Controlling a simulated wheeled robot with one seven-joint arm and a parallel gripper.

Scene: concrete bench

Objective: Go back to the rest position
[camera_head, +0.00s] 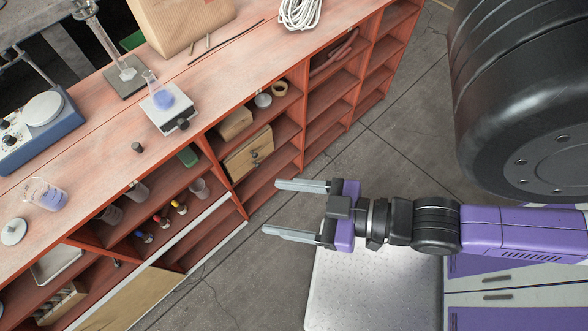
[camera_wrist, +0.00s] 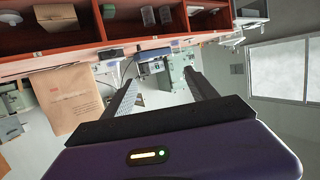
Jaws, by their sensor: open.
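My gripper (camera_head: 283,208) is open, with its two grey fingers spread apart and nothing between them. In the head view it reaches left over the floor, in front of the red shelves, apart from the bench. In the wrist view the open fingers (camera_wrist: 160,88) point toward the bench, which appears upside down. My arm extends from the right in the head view, purple and black, level with the lower shelves.

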